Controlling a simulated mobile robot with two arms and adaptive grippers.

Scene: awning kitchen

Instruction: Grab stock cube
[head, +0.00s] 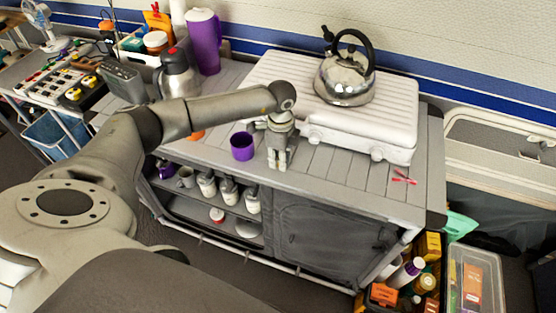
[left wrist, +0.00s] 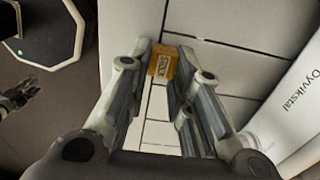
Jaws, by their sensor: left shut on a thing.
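My left gripper (head: 280,160) points down at the front part of the grey slatted counter, just right of a purple cup (head: 242,147). In the left wrist view its fingertips (left wrist: 162,62) are closed around a small orange stock cube (left wrist: 163,66) with dark lettering. The cube sits between the tips, above the pale slats. In the head view the cube is hidden by the fingers. A small dark jointed shape at the left edge of the left wrist view looks like my right gripper (left wrist: 18,95); its jaws are too unclear to read.
A white stove (head: 390,125) with a steel kettle (head: 345,78) stands right behind the gripper. A steel flask (head: 178,80) and a purple jug (head: 204,42) stand at the back left. Red items (head: 403,177) lie at the right.

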